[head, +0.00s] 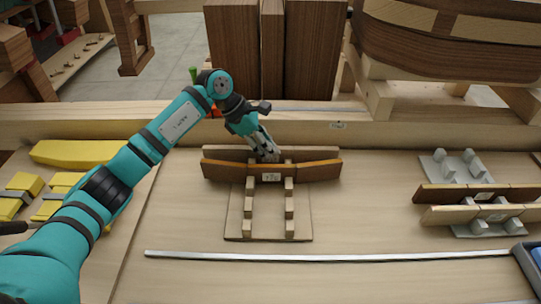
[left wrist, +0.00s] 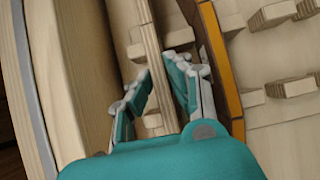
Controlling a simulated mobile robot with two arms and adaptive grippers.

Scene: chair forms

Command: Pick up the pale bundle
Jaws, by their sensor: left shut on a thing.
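The pale bundle (head: 318,155), a thin beige wooden strip stack, stands on edge at the back of the middle wooden form (head: 268,228). My left gripper (head: 266,152) reaches down on it near its middle. In the left wrist view, the fingers of the left gripper (left wrist: 158,108) are on either side of the pale bundle (left wrist: 152,50), closed on it. An orange-brown bundle (head: 228,170) with a white label stands just in front on the same form. It also shows close to the right finger in the left wrist view (left wrist: 225,75). My right gripper is not in view.
A grey form (head: 440,165) at right carries a dark bundle (head: 455,193) and another light bundle (head: 450,214). Yellow blocks (head: 80,152) lie at left. A metal strip (head: 320,257) lies in front. A wooden beam (head: 400,133) runs behind.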

